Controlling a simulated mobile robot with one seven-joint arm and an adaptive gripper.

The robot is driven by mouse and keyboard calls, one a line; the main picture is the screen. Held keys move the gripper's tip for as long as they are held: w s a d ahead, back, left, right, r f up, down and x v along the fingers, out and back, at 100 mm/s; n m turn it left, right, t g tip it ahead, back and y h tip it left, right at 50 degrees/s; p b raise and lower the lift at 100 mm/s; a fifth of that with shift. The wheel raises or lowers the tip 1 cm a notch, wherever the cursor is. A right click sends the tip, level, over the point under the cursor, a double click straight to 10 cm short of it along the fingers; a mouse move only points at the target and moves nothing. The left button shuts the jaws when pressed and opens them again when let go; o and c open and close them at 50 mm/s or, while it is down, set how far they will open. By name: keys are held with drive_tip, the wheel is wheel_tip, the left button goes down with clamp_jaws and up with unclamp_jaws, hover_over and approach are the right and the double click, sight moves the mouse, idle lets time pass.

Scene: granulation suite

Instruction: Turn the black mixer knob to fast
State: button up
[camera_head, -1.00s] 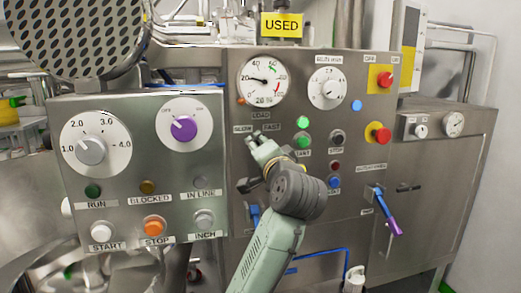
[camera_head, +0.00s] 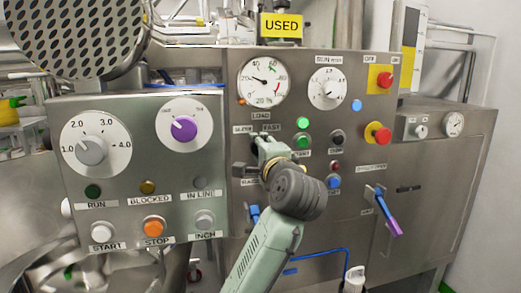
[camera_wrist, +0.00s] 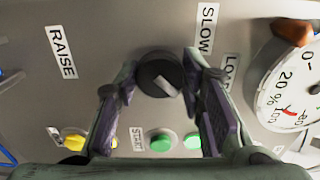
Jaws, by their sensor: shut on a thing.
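The black mixer knob (camera_wrist: 160,72) sits on the grey panel between my two fingers in the wrist view. A white pointer mark on its face slants toward the lower right of that view. My gripper (camera_wrist: 161,80) is shut on the knob, one finger on each side. In the head view my gripper (camera_head: 265,143) covers the knob. The SLOW label (camera_head: 242,129) lies left of it and the FAST label (camera_head: 271,127) right of it, both just above. In the wrist view the SLOW label (camera_wrist: 207,28) is at the upper right; FAST is hidden.
A round load gauge (camera_head: 263,81) is above the knob. Green buttons (camera_head: 302,142) and red emergency buttons (camera_head: 377,134) are to the right. A separate panel with a grey dial (camera_head: 91,150) and purple knob (camera_head: 184,128) stands left. A blue-purple lever (camera_head: 386,213) sticks out lower right.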

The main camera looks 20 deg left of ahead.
idle(0.3)
drive_tip(key=o, duration=1.1)
drive_tip(key=shift+o, duration=0.2)
drive_tip(key=v, duration=1.2)
